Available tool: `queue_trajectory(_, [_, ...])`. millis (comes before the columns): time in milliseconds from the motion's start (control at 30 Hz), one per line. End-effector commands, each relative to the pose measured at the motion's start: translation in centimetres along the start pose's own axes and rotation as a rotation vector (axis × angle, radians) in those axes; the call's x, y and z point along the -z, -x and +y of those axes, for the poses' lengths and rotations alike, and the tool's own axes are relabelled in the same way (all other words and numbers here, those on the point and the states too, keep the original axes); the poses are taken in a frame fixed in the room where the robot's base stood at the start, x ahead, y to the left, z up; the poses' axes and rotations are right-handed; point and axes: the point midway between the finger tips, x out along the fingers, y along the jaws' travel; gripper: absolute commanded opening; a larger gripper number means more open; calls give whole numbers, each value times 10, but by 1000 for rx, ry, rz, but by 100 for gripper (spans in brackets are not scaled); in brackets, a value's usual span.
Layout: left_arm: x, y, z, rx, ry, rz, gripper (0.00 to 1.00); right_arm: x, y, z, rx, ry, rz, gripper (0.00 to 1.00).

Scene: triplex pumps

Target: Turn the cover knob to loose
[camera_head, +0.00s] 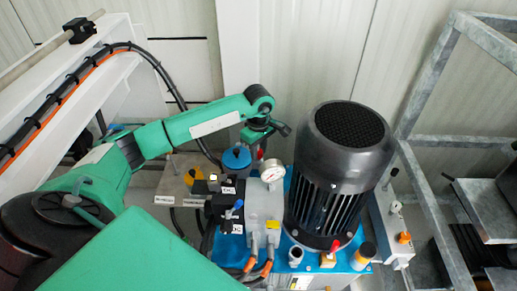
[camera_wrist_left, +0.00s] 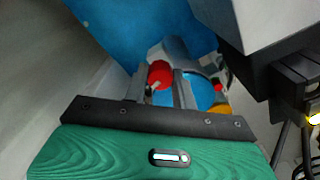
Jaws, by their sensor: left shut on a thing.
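My left gripper (camera_wrist_left: 161,76) has its two grey fingers either side of a round red knob (camera_wrist_left: 160,72), and is shut on it in the left wrist view. I cannot read any marking on the knob. In the head view, the left arm reaches in from the left and bends down, and the gripper (camera_head: 261,142) is small and partly hidden by the wrist. A bit of red (camera_head: 262,154) shows just below it, beside a blue rounded cap (camera_head: 236,158). My right gripper is not in view.
A large dark motor (camera_head: 345,150) stands right of the gripper. A pressure gauge (camera_head: 272,171) and a grey pump block (camera_head: 264,205) are close below. Orange and blue valve levers stand nearby. A metal frame (camera_head: 425,175) is at the right; a wall is behind.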

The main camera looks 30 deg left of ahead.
Motion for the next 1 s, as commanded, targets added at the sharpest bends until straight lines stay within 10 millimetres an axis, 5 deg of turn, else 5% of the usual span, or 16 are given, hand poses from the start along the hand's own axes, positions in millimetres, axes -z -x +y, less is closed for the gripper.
queue_trajectory(1000, [0, 2, 0, -1, 965, 0, 4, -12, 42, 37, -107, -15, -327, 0])
